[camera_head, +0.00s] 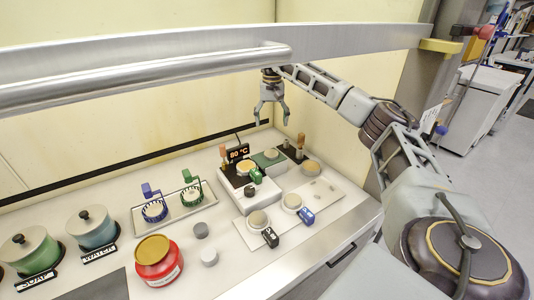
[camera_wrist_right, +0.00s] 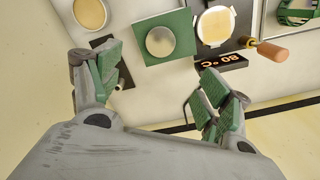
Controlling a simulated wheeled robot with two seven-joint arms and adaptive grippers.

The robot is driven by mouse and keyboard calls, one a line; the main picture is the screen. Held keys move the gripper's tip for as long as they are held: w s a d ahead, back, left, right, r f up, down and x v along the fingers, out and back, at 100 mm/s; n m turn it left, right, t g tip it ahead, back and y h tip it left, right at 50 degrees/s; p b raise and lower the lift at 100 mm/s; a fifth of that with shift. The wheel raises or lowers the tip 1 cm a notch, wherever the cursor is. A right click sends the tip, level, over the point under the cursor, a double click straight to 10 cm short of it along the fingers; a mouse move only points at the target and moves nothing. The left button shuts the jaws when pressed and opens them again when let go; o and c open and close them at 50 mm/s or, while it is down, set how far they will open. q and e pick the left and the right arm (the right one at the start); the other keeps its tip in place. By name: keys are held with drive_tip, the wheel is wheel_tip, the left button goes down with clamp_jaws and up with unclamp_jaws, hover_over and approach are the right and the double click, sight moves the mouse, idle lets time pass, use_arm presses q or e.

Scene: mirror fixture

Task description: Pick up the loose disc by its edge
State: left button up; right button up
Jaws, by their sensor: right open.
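My right gripper (camera_head: 271,118) is open and empty, high above the back of the bench. In the wrist view its green-padded fingers (camera_wrist_right: 160,72) are spread apart. Beyond them, a grey disc (camera_wrist_right: 160,42) lies on a green square pad (camera_wrist_right: 180,24); the disc also shows in the head view (camera_head: 271,154). A gold disc (camera_wrist_right: 215,25) sits in a pale round holder beside the 80 °C display (camera_wrist_right: 221,62). A tan disc (camera_wrist_right: 90,12) is at the upper left. I cannot tell which disc is the loose one. My left gripper is out of view.
A flat plate (camera_head: 325,200) in front carries two round pieces with black and blue tags. A red jar (camera_head: 158,262), SOAP pot (camera_head: 30,250) and WATER pot (camera_head: 92,228) stand left. A metal bar (camera_head: 150,68) crosses above the bench. Wooden-handled tools stand by the heater.

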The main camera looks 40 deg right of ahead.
hover_over(271, 153)
drive_tip(key=f, duration=0.8)
drive_tip(key=shift+w+d+f, duration=0.1)
drive_tip(key=shift+w, duration=0.3)
drive_tip(key=shift+f, duration=0.3)
drive_tip(key=shift+s+f, duration=0.1)
drive_tip(key=shift+f, duration=0.15)
drive_tip(key=f, duration=0.3)
drive_tip(key=shift+s+f+p, duration=0.15)
drive_tip(key=shift+s+p, duration=0.2)
drive_tip(key=shift+p, duration=0.05)
drive_tip(key=shift+f, duration=0.6)
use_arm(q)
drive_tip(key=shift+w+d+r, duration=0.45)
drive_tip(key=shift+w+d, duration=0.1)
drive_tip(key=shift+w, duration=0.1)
